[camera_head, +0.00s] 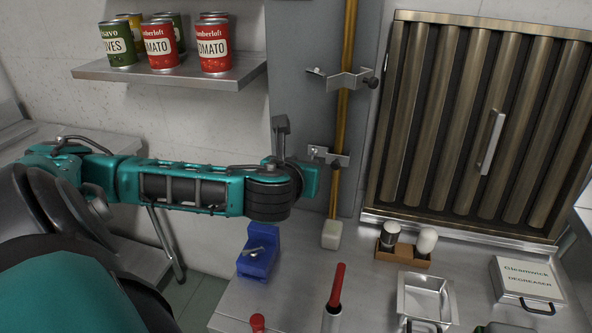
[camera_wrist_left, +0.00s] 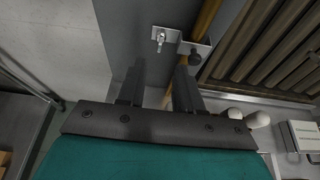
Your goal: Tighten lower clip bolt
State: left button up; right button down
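The lower clip (camera_head: 328,156) is a metal bracket around the brass pipe (camera_head: 347,45), fixed to a grey panel. Its bolt (camera_head: 314,151) is at its left end, and a dark knob shows near the pipe. A clip (camera_wrist_left: 180,40), apparently this one, shows in the left wrist view ahead of the fingers, with a bolt (camera_wrist_left: 160,41) at its left. My left gripper (camera_wrist_left: 157,72) is open and empty, its two fingers apart and short of the bolt. In the head view its finger (camera_head: 281,125) points up, left of the clip. My right gripper is not in view.
An upper clip (camera_head: 345,79) holds the pipe higher up. A shelf (camera_head: 215,76) with several cans is upper left. The counter (camera_head: 365,290) holds a blue block (camera_head: 259,252), a red-handled tool (camera_head: 336,287), shakers and a metal tray (camera_head: 425,300). A ribbed panel (camera_head: 480,120) stands right.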

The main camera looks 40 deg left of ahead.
pick_arm(q)
jog(key=v, duration=0.4)
jog(key=shift+s+d+r, duration=0.15)
jog(key=shift+s+r, duration=0.05)
jog(key=shift+s, duration=0.15)
dwell(0.3)
